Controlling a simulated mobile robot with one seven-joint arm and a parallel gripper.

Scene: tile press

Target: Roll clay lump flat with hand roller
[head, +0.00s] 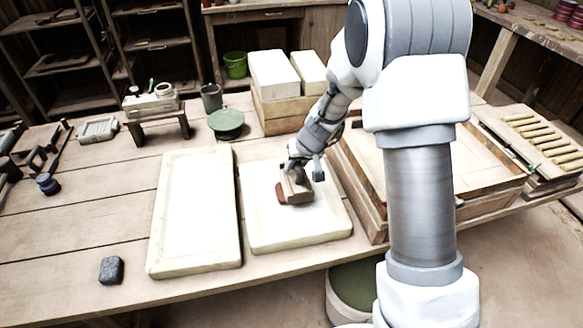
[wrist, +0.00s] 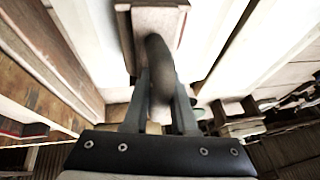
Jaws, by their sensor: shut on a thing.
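My gripper (head: 296,166) is shut on the dark curved handle of a wooden block-shaped tool (head: 296,188), probably the hand roller. The tool is over the right pale slab (head: 258,227), near its middle. In the wrist view the fingers (wrist: 160,92) close on the handle from both sides, and the tool's wooden body (wrist: 157,20) is beyond them. A reddish-brown patch (head: 281,194) shows at the tool's left side in the head view; I cannot tell whether it is clay or part of the tool. No separate clay lump is clear on the slab.
A second pale slab (head: 195,213) lies on the left. A small dark block (head: 111,270) sits near the table's front edge. A crate of white blocks (head: 283,113) and a green round dish (head: 226,123) stand behind. A wooden frame (head: 362,190) borders the slab's right.

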